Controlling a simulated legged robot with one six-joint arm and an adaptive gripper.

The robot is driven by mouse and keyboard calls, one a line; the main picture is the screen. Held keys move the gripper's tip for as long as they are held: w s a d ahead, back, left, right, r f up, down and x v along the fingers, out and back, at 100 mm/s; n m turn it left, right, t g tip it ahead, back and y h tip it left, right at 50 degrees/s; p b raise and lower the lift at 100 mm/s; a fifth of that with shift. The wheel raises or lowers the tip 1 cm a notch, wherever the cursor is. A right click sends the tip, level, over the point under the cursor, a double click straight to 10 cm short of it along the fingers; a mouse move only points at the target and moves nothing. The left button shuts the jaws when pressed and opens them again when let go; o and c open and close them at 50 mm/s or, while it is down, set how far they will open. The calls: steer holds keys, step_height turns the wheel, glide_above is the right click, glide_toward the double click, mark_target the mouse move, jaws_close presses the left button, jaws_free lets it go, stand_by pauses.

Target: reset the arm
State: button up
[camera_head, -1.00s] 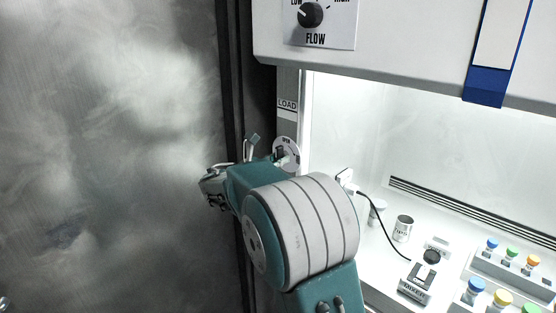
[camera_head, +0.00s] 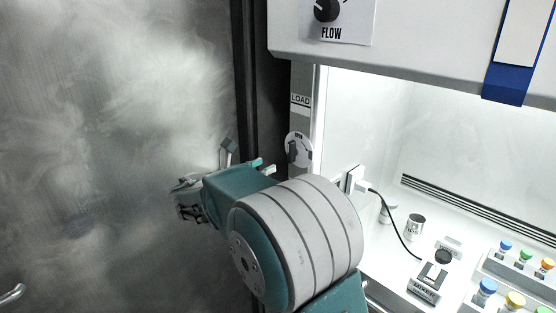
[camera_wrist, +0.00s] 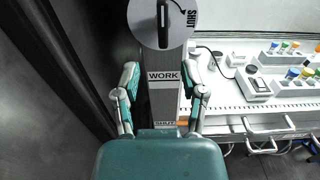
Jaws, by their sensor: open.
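My gripper (camera_head: 186,200) is at the left end of my teal and grey arm in the head view, in front of the grey metal wall. In the wrist view my gripper (camera_wrist: 161,88) has its two fingers wide apart, with nothing between them. A round dial with a black handle (camera_wrist: 164,14) lies beyond the fingers, with the word SHUT beside it. A WORK label is on the post below it.
A lit hood with a white bench (camera_head: 388,262) is on the right. It holds a mixer (camera_head: 428,278), a metal cup (camera_head: 414,227) and racks of vials with coloured caps (camera_head: 515,299). A FLOW knob (camera_head: 327,9) is on the hood above. Drawer handles (camera_wrist: 270,125) stick out below the bench.

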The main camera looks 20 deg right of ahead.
steer(key=v, duration=0.2)
steer(key=shift+a, duration=0.3)
steer(key=s+d+f+m+g+y, duration=0.2)
steer(key=s+m+y, duration=0.25)
steer(key=s, duration=0.45)
steer(key=s+d+f+m+g+y, duration=0.1)
steer(key=s+m+g+y, duration=0.1)
steer(key=s+m+y, duration=0.5)
steer(key=s+a+f+m+t+y, duration=0.1)
steer(key=s+a+f+m+y, duration=0.1)
steer(key=s+a+m, duration=0.2)
steer(key=s+a+f+m+t+y, duration=0.2)
steer(key=s+m, duration=0.4)
steer(key=s, duration=0.4)
steer(key=a+y, duration=0.1)
steer(key=a, duration=0.1)
steer(key=shift+s+a+m, duration=0.35)
